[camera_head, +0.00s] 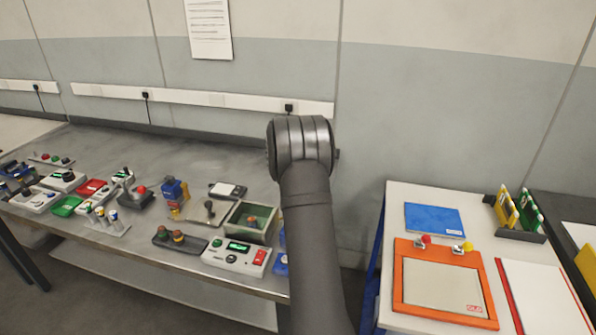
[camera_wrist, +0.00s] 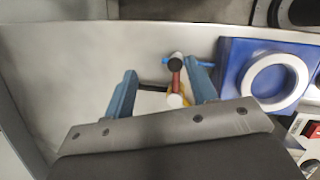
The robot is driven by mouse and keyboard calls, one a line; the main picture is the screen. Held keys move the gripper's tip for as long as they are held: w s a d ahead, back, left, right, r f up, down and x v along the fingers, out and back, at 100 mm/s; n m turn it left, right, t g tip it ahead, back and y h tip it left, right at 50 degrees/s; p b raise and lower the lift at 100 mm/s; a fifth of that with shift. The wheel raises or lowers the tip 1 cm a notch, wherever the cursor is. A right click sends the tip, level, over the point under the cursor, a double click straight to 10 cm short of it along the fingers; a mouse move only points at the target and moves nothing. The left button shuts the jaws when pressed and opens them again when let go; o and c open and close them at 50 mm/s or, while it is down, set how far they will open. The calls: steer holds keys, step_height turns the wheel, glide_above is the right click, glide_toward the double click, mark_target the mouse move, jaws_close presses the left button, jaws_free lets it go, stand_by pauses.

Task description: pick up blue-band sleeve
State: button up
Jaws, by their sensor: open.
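Several small sleeves stand upright in a light rack (camera_head: 107,225) on the bench in the head view. The rightmost, a small pale one with a blue band (camera_head: 113,215), looks like the blue-band sleeve, but it is tiny. My gripper (camera_wrist: 164,74) shows in the wrist view with its two blue fingers apart. A slim piece with a black round top, red shaft and white end (camera_wrist: 175,85) shows between the fingers, not visibly gripped. I cannot make out a blue-banded sleeve in the wrist view. My arm hides the gripper in the head view.
A blue block with a white ring (camera_wrist: 273,82) is right of my fingers. A control box with a green display (camera_head: 238,256) and a grey-green bin (camera_head: 236,229) stand near the bench's right end. An orange tray (camera_head: 405,300) lies on the white table. The bench's back strip is clear.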

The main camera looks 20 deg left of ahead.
steer(key=s+a+r+m+y, duration=0.2)
steer(key=s+a+r+m, duration=0.2)
steer(key=s+a+r, duration=0.4)
step_height(320, 180, up, 6)
steer(key=m+g+y, duration=0.1)
steer(key=m+g, duration=0.1)
glide_above(251, 219)
steer(key=f, duration=1.1)
steer(key=shift+a, duration=0.2)
steer(key=shift+d+f, duration=0.15)
steer(key=shift+f, duration=1.15)
steer(key=shift+d+f, duration=0.15)
steer(key=shift+f, duration=1.15)
steer(key=c, duration=1.1)
steer(key=shift+r, duration=0.1)
